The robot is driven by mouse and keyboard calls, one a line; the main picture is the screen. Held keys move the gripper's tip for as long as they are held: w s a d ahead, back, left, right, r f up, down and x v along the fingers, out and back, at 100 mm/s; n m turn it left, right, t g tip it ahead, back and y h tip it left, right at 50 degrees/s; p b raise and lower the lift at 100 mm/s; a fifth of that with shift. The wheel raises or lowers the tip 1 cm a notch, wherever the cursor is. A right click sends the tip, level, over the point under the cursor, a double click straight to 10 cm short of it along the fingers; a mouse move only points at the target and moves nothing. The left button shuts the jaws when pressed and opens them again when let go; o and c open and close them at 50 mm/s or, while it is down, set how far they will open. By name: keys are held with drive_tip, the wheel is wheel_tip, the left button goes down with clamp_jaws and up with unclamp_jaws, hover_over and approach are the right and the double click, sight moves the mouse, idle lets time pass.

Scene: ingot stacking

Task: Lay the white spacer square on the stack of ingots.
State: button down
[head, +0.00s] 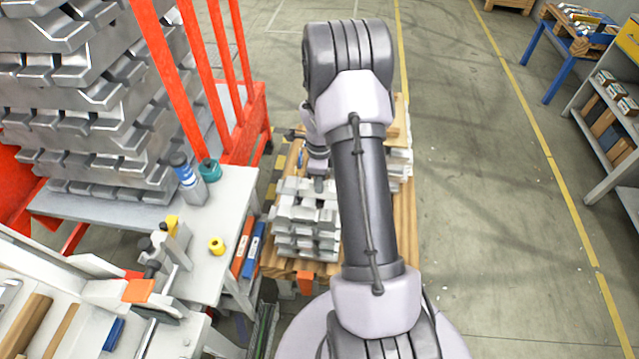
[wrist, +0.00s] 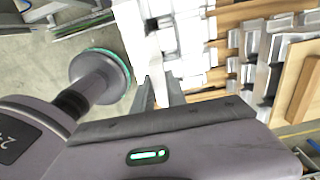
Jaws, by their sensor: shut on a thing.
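The stack of ingots (head: 305,222), silvery grey bars in crossed layers, stands on a wooden pallet (head: 275,263) in the head view. Its bars also fill the upper middle of the wrist view (wrist: 190,45). My gripper (wrist: 160,92) is shut on a bright white piece (wrist: 152,60), which I take for the white spacer square. It shows as a narrow strip running up from between the fingers, so its full outline cannot be told. In the head view my gripper is partly hidden behind my arm, over the back part of the stack. I cannot tell whether the spacer touches the ingots.
A red rack with a tall pile of ingots (head: 85,95) stands at the left. A wooden board (wrist: 290,80) lies right in the wrist view.

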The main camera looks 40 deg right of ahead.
sight(320, 197)
drive_tip(key=shift+f+b, duration=2.95)
drive_tip(key=shift+f, duration=0.5)
drive_tip(key=shift+f+b, duration=0.45)
drive_tip(key=shift+b, duration=0.3)
drive_tip(key=c, duration=1.6)
unclamp_jaws()
drive_tip(key=shift+r, duration=0.15)
drive_tip(key=shift+r+p, duration=0.85)
drive_tip(key=shift+r, duration=0.6)
drive_tip(key=o, duration=0.6)
drive_tip(key=shift+c, duration=0.2)
